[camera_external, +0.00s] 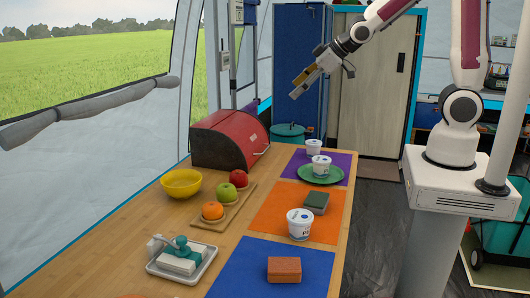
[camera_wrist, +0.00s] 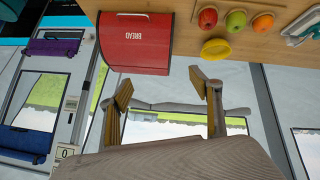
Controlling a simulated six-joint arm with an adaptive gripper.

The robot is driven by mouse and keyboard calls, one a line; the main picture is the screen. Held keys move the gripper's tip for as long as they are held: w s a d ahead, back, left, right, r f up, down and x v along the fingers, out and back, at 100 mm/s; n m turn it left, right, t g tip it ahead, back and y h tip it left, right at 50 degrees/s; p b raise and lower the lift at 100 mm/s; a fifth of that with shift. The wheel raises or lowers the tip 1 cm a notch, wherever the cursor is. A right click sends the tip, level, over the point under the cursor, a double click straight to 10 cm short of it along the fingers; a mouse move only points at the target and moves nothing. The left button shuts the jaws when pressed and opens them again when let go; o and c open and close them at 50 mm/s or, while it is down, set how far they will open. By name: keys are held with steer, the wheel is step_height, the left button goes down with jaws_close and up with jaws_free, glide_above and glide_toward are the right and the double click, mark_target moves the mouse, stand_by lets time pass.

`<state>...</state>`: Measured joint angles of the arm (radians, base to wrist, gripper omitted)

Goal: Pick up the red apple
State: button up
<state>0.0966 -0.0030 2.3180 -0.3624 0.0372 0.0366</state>
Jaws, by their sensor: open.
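The red apple (camera_external: 239,178) sits at the far end of a wooden tray (camera_external: 236,210), in a row with a green apple (camera_external: 227,194) and an orange (camera_external: 212,211). In the wrist view the red apple (camera_wrist: 208,18) is near the top edge, beside the green apple (camera_wrist: 236,21) and the orange (camera_wrist: 263,23). My gripper (camera_external: 300,84) is high above the far part of the table, well away from the red apple. In the wrist view my gripper (camera_wrist: 163,86) has its fingers spread, with nothing between them.
A red bread box (camera_external: 228,139) stands beyond the fruit, and a yellow bowl (camera_external: 181,185) stands left of it. White cups (camera_external: 300,225), a green plate (camera_external: 320,175), a sponge (camera_external: 316,203) and a brick (camera_external: 284,270) rest on coloured mats.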

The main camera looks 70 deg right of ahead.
steer(key=w+f+n+y, duration=0.1)
steer(key=w+f, duration=0.5)
steer(key=w, duration=0.1)
steer(key=n+t+y, duration=0.2)
steer(key=n+y, duration=0.1)
steer(key=y, duration=0.4)
glide_toward(238, 178)
steer(key=w+d, duration=0.1)
steer(key=w+d+f, duration=0.1)
steer(key=w, duration=0.1)
steer(key=shift+f, duration=0.25)
steer(key=shift+s+a+f+y, duration=0.3)
steer(key=shift+f+y, duration=0.1)
steer(key=shift+f, duration=0.1)
steer(key=shift+w+a, duration=0.1)
steer(key=shift+x, duration=1.15)
steer(key=shift+d+x, duration=0.15)
steer(key=shift+x, duration=1.15)
steer(key=shift+d+x, duration=0.15)
steer(key=shift+x, duration=1.15)
steer(key=shift+w, duration=0.2)
